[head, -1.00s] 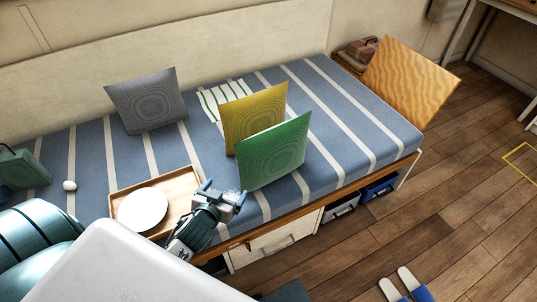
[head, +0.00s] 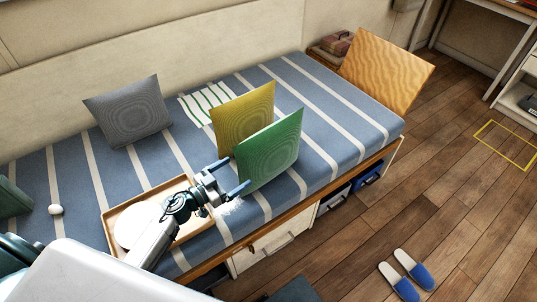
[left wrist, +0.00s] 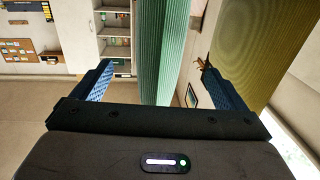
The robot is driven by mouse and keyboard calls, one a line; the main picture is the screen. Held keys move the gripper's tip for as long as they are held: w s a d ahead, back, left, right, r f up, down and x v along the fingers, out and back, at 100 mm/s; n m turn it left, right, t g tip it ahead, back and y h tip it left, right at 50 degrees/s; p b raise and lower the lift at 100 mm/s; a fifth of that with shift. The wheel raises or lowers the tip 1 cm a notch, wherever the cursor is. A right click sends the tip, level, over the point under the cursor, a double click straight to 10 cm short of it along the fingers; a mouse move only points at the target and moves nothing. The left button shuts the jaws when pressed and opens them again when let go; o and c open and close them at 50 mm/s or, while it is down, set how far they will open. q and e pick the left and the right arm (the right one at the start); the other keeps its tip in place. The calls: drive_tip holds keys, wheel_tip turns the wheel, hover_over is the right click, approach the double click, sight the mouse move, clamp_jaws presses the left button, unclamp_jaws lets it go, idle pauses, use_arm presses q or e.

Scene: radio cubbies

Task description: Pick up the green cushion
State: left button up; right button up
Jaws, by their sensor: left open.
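The green cushion (head: 270,150) stands on edge, tilted, on the striped bed, just in front of the yellow cushion (head: 244,115). My left gripper (head: 236,174) is open at the green cushion's left edge. In the left wrist view, the green cushion (left wrist: 161,50) shows edge-on between the two spread fingers (left wrist: 163,82), with gaps on both sides. The yellow cushion (left wrist: 262,40) is there at the right, beyond the right finger. Whether a fingertip touches either cushion I cannot tell. My right gripper is not in view.
A wooden tray (head: 108,219) with a white plate (head: 131,228) lies under my left arm. A grey cushion (head: 130,112) leans near the wall. A striped cloth (head: 193,108) lies behind the yellow cushion. Blue slippers (head: 405,279) are on the floor. The bed's right end is clear.

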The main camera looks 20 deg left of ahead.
sight(271, 154)
use_arm(q)
drive_tip(key=shift+w+d+r, duration=0.15)
drive_tip(key=shift+w+d, duration=0.35)
drive_tip(key=x, duration=0.5)
drive_tip(key=shift+w, duration=0.15)
drive_tip(key=shift+c, duration=0.2)
drive_tip(key=c, duration=1.2)
